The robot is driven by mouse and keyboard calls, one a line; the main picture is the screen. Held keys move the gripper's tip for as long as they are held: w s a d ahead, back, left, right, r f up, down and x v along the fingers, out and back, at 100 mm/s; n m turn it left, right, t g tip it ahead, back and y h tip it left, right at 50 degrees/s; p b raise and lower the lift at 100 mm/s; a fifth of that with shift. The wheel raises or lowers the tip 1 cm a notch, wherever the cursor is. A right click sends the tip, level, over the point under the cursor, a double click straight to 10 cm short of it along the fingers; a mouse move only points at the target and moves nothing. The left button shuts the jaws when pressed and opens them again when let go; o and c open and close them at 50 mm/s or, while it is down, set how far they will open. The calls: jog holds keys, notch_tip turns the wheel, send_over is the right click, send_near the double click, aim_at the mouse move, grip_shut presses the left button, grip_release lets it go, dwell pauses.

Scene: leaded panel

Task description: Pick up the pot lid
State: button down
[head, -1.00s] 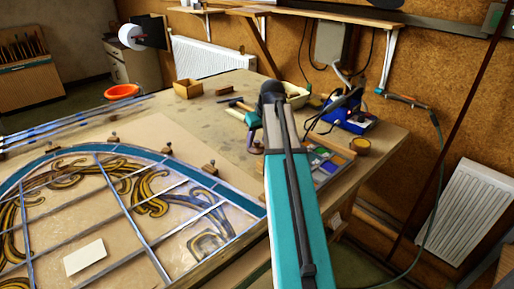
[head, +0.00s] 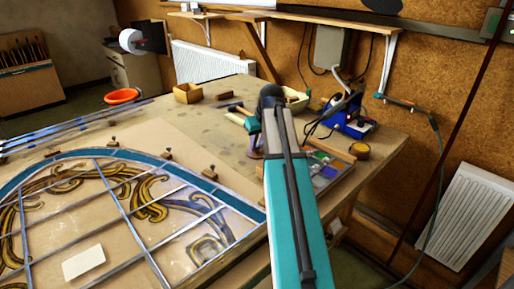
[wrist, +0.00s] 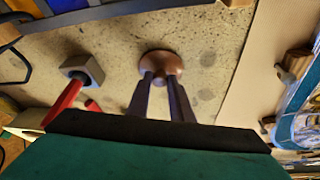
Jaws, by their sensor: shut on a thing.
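The pot lid (wrist: 161,62) is a small round copper-brown disc with a knob, at the upper middle of the wrist view. My gripper (wrist: 160,80) is shut on its knob, with one dark finger on each side. In the head view my gripper (head: 255,146) reaches down over the far part of the workbench, left of the glass tray. The lid is mostly hidden there by my arm and fingers. I cannot tell whether the lid touches the bench.
A red-handled tool (wrist: 65,100) lies close to the lid. A tray of coloured glass (head: 325,168) and a blue soldering station (head: 352,120) stand to the right. The leaded panel (head: 120,205) fills the front left.

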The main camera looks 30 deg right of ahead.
aim_at(258, 147)
notch_tip(258, 147, up, 8)
jog(key=shift+r+b, duration=0.1)
jog(key=shift+b, duration=0.3)
jog(key=shift+r, duration=0.85)
